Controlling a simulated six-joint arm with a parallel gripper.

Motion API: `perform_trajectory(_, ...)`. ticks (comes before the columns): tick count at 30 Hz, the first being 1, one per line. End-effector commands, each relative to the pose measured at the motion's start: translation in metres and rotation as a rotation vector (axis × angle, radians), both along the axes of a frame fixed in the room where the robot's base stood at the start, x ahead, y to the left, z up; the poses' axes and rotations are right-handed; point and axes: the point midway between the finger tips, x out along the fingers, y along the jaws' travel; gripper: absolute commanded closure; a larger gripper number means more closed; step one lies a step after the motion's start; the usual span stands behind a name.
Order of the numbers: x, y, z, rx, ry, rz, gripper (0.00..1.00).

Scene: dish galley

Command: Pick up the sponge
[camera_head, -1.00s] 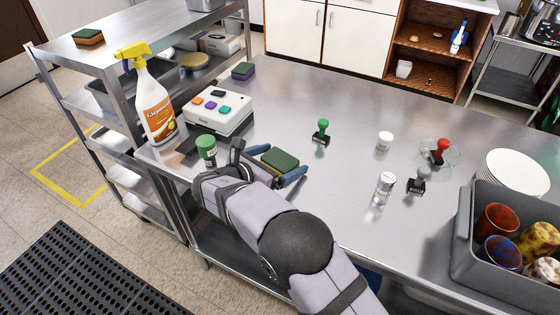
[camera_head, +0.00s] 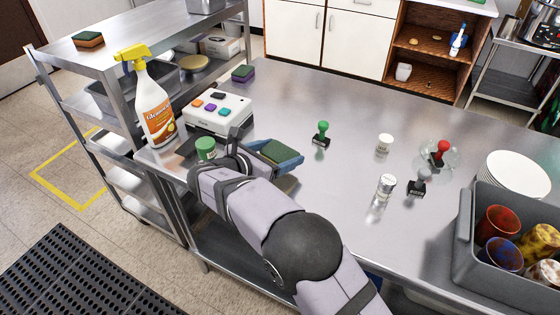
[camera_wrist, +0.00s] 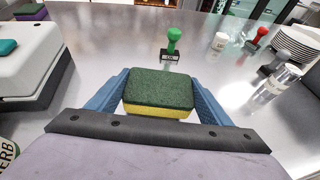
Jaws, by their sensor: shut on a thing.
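A sponge (camera_head: 278,151) with a dark green top is between the blue fingers of my gripper (camera_head: 272,158) at the near part of the steel table. In the wrist view the sponge (camera_wrist: 158,90) shows its green scouring top and yellow lower side. Both blue fingers of my gripper (camera_wrist: 160,96) close on its left and right sides. The sponge is level; its underside is hidden, and it looks raised a little off the table.
A white button box (camera_head: 218,113), a spray bottle (camera_head: 152,105) and a green-lidded jar (camera_head: 205,148) stand left of my gripper. A green-handled stamp (camera_head: 321,134) stands just beyond it. A grey bin with cups (camera_head: 462,240) is at the right.

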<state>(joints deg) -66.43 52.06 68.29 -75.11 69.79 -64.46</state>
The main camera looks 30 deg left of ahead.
Motion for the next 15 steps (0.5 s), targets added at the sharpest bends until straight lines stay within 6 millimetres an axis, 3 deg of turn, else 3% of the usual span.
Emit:
perform_trajectory(9,0.0,0.0,0.051,0.003,-0.001,-0.001,0.47)
perform_trajectory(15,0.0,0.0,0.064,0.0,0.0,-0.001,0.47)
